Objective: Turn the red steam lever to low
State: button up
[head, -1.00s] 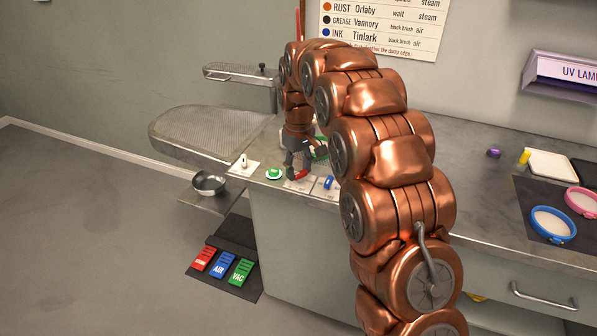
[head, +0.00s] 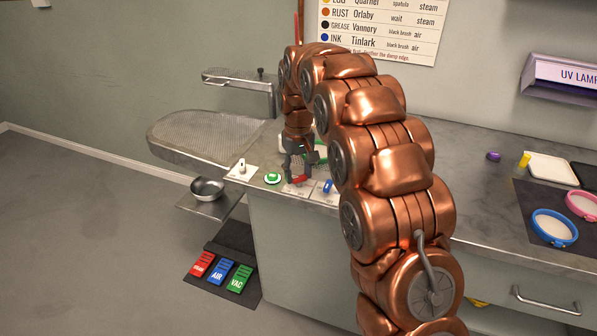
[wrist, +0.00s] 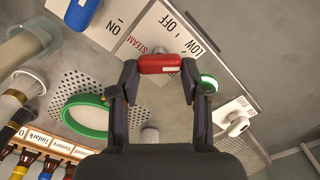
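The red steam lever (wrist: 160,64) shows in the wrist view between the two fingertips of my gripper (wrist: 159,76). The words cannot be read there.
A green button (head: 272,178) and a white switch (head: 241,168) lie left of the lever, a blue lever (head: 327,186) right. A green-rimmed ring (wrist: 85,116) is close by in the wrist view. A perforated board (head: 205,135) juts out left.

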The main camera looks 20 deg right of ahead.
jog(key=o, duration=0.4)
notch_tip(320, 180, up, 12)
dwell(0.7)
jog(key=shift+s, duration=0.1)
